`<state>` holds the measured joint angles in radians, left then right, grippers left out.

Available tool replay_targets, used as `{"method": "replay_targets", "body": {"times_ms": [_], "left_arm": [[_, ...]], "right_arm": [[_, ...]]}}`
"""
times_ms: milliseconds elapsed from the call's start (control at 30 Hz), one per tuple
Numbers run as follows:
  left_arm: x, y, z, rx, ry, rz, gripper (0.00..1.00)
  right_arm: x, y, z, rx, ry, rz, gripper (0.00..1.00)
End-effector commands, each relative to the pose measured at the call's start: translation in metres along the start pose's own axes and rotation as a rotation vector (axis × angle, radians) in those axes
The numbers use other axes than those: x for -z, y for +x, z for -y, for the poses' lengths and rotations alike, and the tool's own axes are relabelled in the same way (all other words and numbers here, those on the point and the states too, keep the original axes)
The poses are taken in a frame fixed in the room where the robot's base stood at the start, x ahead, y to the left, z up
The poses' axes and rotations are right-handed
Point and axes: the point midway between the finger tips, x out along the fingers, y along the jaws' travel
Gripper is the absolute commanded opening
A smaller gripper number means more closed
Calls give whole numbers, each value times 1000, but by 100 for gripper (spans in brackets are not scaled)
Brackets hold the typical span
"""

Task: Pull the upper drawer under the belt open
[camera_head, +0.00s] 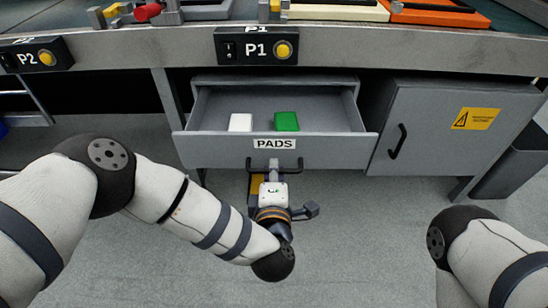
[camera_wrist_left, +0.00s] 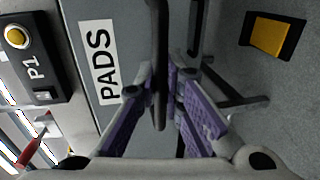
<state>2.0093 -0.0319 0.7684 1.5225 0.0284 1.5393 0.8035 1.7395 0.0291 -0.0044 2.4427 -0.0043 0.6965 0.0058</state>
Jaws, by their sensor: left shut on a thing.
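The upper drawer (camera_head: 222,151), grey and labelled PADS, stands open under the belt in the head view. A white pad (camera_head: 240,122) and a green pad (camera_head: 287,121) lie inside it. Its dark bar handle (camera_head: 298,165) runs along the lower front. My left gripper (camera_head: 273,170) is at the middle of this handle, below the label. In the left wrist view the purple-padded fingers of my left gripper (camera_wrist_left: 160,110) are on both sides of the handle bar (camera_wrist_left: 159,50) and shut on it. My right arm shows at the lower right, but its gripper is out of view.
The belt's metal edge (camera_head: 130,50) runs above the drawer, with control boxes P1 (camera_head: 257,46) and P2 (camera_head: 36,54). A grey cabinet door (camera_head: 440,128) with a dark handle and yellow sticker stands to the right. The floor in front is clear.

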Motion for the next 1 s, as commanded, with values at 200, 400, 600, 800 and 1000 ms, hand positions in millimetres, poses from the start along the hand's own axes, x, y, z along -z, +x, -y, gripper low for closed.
{"method": "replay_targets", "body": {"times_ms": [200, 400, 600, 800, 1000], "left_arm": [[-1, -16, 1, -2, 0, 2, 0], [-1, -20, 3, -3, -1, 2, 0], [-1, -20, 3, -3, -1, 2, 0], [-1, -20, 3, -2, -1, 1, 30], [0, -20, 4, -2, 0, 1, 30]], "right_arm": [[-3, -10, 0, 0, 0, -13, 0], [-4, -11, 0, 0, 0, -15, 0], [-4, -11, 0, 0, 0, -15, 0], [-4, -11, 0, 0, -1, -15, 0], [-4, -11, 0, 0, -1, -15, 0]]}}
